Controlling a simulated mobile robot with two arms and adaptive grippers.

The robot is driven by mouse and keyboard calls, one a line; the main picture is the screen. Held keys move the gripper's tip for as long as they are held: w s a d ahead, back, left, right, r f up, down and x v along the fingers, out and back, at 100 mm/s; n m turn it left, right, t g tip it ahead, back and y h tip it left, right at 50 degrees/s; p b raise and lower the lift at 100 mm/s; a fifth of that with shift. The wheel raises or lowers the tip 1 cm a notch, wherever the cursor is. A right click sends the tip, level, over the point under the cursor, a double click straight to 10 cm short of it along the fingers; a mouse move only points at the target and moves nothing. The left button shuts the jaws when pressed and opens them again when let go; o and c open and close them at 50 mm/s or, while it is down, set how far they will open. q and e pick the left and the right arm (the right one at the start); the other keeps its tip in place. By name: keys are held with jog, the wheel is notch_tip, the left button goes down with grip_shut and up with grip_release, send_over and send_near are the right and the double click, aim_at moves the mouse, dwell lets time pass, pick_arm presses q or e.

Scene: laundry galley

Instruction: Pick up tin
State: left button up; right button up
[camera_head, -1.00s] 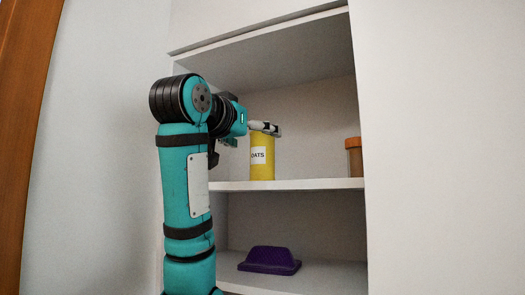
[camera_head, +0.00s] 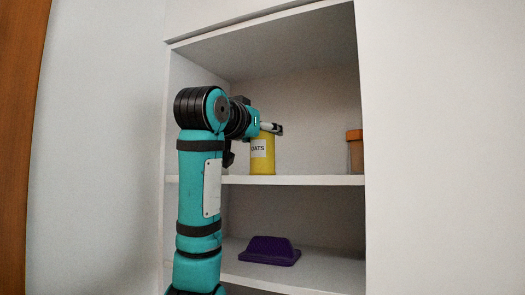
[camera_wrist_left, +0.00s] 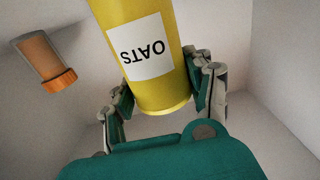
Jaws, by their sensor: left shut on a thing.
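The tin is a yellow cylinder (camera_head: 262,165) with a white OATS label, upright on the upper shelf in the head view. My left gripper (camera_head: 272,129) reaches in from the left at the tin's upper part. In the left wrist view the tin (camera_wrist_left: 160,92) appears upside down, between the two fingers of my left gripper (camera_wrist_left: 160,75). The fingers are shut on its sides. The tin's base is at the shelf's level; I cannot tell whether it is clear of the surface. My right gripper is not in view.
A brown jar with an orange lid (camera_head: 355,152) stands on the upper shelf (camera_head: 310,180) at the right; it also shows in the left wrist view (camera_wrist_left: 43,58). A purple object (camera_head: 268,251) lies on the lower shelf. White side walls enclose the shelves.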

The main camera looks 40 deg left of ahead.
pick_arm(q)
jog(key=c, duration=0.6)
jog(key=shift+r, duration=0.1)
jog(key=shift+r, duration=0.55)
notch_tip(320, 180, up, 2)
jog(key=shift+b, duration=0.45)
jog(key=s+d+r+b, duration=0.1)
jog(key=s+d+b, duration=0.5)
jog(key=s+d, duration=0.3)
jog(key=v, duration=0.3)
jog(key=shift+s+a+r, duration=0.15)
jog(key=shift+s+r, duration=0.2)
jog(key=shift+s, duration=0.1)
jog(key=shift+w, duration=0.15)
